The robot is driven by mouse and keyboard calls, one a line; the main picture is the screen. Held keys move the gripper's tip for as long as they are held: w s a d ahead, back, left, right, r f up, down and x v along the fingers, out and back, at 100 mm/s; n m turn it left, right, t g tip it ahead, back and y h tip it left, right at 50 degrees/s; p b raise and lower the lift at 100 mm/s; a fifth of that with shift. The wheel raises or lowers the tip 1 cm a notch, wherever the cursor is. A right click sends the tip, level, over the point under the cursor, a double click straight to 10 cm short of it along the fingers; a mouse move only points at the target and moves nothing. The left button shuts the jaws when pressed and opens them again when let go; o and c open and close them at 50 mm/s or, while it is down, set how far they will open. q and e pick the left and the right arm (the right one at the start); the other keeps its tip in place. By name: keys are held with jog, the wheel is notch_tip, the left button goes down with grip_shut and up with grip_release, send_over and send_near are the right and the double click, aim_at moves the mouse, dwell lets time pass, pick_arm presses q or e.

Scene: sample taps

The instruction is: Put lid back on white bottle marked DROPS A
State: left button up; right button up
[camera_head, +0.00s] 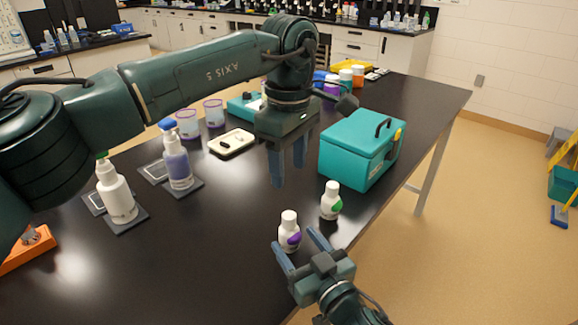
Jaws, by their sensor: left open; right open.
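Two small white bottles stand upright on the black table. One has a purple label patch (287,229) and the other, behind it and to its right, has a green one (331,203). The lettering is too small to tell which is DROPS A. Both have white tops, and I cannot tell whether these are lids; I make out no separate lid. My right gripper (296,239) is open at the front edge, its fingertips on either side of the purple-marked bottle's base in the picture; contact is unclear. My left gripper (289,174) is open and empty, pointing down above the table, behind both bottles.
A teal case (352,150) stands right of my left gripper. A cream tray (232,143) lies behind. A larger white bottle (116,195) and a purple-blue bottle (178,165) stand on dark pads at left. An orange item (28,247) is at far left. The table's middle front is clear.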

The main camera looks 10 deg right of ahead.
jog(key=b+v, duration=0.1)
jog(key=v, duration=1)
jog(key=shift+s, duration=0.1)
